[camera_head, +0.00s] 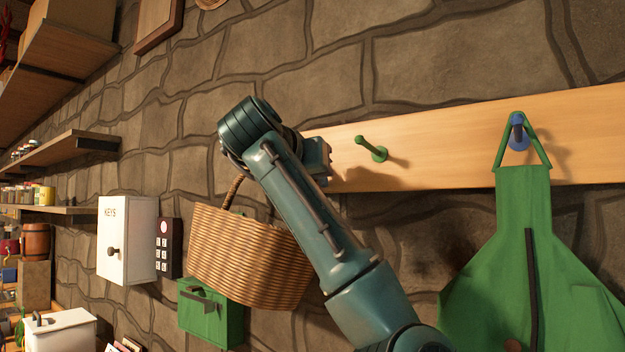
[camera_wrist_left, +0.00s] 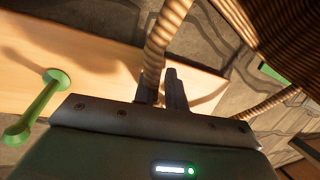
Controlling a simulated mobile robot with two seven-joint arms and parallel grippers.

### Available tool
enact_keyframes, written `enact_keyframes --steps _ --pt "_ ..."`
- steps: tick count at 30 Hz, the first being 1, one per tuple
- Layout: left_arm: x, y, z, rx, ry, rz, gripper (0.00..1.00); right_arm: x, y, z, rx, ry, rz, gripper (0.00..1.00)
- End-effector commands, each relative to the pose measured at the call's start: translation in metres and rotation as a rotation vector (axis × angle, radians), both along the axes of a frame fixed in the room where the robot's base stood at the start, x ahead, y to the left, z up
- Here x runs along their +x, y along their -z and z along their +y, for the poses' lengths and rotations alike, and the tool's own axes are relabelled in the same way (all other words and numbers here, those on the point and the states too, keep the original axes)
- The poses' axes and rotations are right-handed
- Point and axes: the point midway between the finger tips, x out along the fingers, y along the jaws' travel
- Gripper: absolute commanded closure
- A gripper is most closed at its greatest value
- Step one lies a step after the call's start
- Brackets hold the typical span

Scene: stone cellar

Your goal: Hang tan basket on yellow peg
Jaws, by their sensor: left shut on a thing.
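The tan wicker basket (camera_head: 245,258) hangs tilted beside my left arm, in front of the stone wall. My left gripper (camera_head: 318,160) is at the left end of the wooden peg board (camera_head: 430,145). In the left wrist view, its dark fingers (camera_wrist_left: 162,88) are shut on the basket's handle (camera_wrist_left: 165,35), and the basket body (camera_wrist_left: 290,35) is at upper right. My arm hides part of the handle and the basket's right edge. No yellow peg shows; that stretch of board may be behind my gripper. My right gripper is out of view.
A green peg (camera_head: 372,148) is bare on the board, just right of my gripper. A blue peg (camera_head: 518,131) holds a green apron (camera_head: 530,260). A white key box (camera_head: 127,240), a keypad (camera_head: 168,248) and a green box (camera_head: 210,312) are near the basket.

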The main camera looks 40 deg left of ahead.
Motion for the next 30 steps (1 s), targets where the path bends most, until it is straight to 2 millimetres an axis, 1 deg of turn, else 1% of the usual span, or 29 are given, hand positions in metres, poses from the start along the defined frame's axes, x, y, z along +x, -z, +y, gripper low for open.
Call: enact_keyframes --steps 6,7,16,22,25,28,30 --pt "0.000 -0.001 0.000 0.002 0.000 -0.002 1.00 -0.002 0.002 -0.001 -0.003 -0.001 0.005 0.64" --pt "0.000 -0.001 0.000 0.002 0.000 -0.002 0.86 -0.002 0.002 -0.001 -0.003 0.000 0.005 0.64" --pt "0.000 0.000 0.000 0.000 0.000 -0.001 0.62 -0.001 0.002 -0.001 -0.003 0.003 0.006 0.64" --pt "0.000 0.001 0.000 -0.002 0.000 0.000 0.62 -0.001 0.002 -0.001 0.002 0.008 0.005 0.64" --pt "-0.004 0.000 -0.001 -0.001 -0.001 0.000 0.62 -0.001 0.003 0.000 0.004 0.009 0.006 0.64" --pt "-0.015 -0.003 -0.004 -0.002 -0.002 -0.004 0.62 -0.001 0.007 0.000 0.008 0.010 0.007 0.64" --pt "-0.027 -0.005 -0.008 0.000 -0.003 -0.004 0.62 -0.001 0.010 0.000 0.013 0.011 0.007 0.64"
